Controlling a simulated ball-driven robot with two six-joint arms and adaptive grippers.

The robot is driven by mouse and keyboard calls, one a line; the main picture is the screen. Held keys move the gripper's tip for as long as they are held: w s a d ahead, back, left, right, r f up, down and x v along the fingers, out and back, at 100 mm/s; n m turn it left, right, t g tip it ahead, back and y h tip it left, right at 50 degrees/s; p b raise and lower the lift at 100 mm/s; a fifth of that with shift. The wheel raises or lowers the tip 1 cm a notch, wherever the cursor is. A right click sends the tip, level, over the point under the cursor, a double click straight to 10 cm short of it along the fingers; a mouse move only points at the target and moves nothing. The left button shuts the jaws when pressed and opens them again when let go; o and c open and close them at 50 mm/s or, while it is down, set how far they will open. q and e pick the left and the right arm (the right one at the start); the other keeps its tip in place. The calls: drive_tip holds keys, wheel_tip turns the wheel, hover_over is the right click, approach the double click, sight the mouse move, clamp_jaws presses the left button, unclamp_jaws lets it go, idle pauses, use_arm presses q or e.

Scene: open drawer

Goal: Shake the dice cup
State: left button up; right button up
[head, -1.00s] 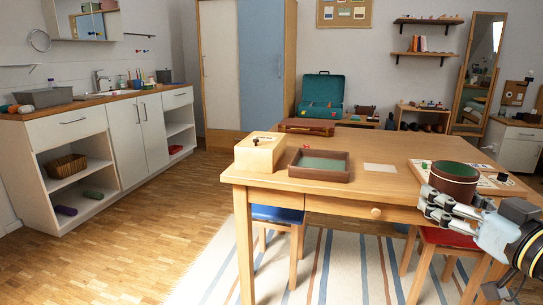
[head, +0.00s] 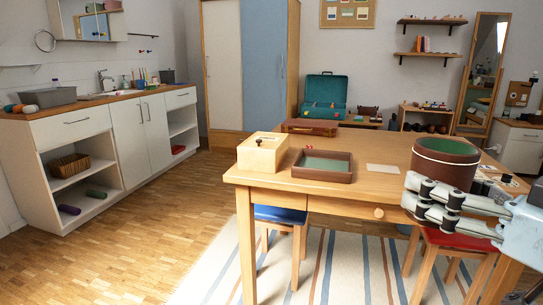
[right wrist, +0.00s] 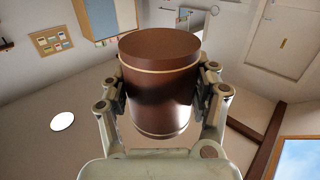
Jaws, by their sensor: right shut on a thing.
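The dice cup (head: 444,166) is a brown cylinder with a light band and a green lining. It is at the right of the head view, in front of the table's right side, open end up. My right gripper (head: 452,200) is shut on it. In the right wrist view the cup (right wrist: 160,85) sits between the two fingers of my right gripper (right wrist: 160,95), which touch its sides. The inside bottom of the cup is hidden, and I cannot see any dice in it. My left gripper is not in view.
The wooden table (head: 350,195) carries a brown tray with green lining (head: 323,165), a wooden box (head: 262,155) and a white card (head: 383,168). A game board (head: 510,184) lies partly hidden behind the cup. Stools with blue (head: 278,214) and red seats stand below.

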drive_tip(key=shift+a+r, duration=0.1)
drive_tip(key=shift+r, duration=1.2)
drive_tip(key=shift+f, duration=1.3)
drive_tip(key=shift+r, duration=0.1)
